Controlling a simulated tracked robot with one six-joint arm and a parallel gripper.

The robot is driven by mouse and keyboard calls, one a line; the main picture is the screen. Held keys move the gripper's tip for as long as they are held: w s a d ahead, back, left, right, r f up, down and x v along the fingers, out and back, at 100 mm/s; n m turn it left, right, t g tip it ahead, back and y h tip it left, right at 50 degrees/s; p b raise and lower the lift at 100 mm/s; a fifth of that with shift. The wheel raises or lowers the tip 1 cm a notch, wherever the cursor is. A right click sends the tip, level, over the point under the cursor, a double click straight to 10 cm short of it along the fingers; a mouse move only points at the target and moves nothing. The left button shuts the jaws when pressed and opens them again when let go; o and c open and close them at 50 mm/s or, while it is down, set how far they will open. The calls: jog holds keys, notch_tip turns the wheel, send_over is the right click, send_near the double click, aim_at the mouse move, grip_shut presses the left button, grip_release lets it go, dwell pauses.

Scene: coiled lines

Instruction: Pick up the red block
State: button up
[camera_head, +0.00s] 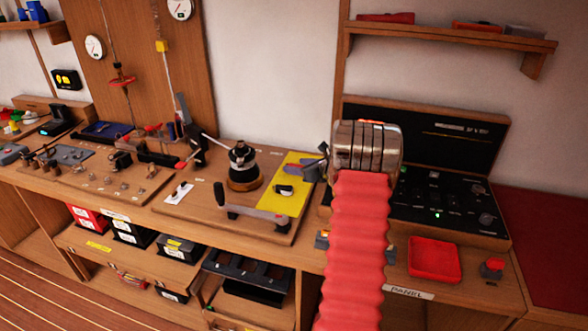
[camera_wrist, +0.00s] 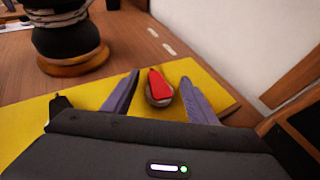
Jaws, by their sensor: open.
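A small red block-like piece (camera_wrist: 158,84) sits on a round grey base on the yellow board in the wrist view. It lies between the two fingers of my gripper (camera_wrist: 160,76), which are spread apart with space on both sides. I cannot tell how high the fingers are above the board. In the head view my gripper (camera_head: 314,168) is over the right part of the yellow board (camera_head: 299,168).
A black winch-like drum on a wooden base (camera_head: 244,180) stands left of the yellow board; it also shows in the wrist view (camera_wrist: 75,62). A lever handle (camera_head: 252,213) lies in front. A black panel (camera_head: 440,200), a red tray (camera_head: 435,260) and a red button (camera_head: 492,267) are at right.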

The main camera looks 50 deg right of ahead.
jog(key=shift+c, duration=0.3)
jog(key=c, duration=1.1)
notch_tip(320, 180, up, 10)
dwell(0.5)
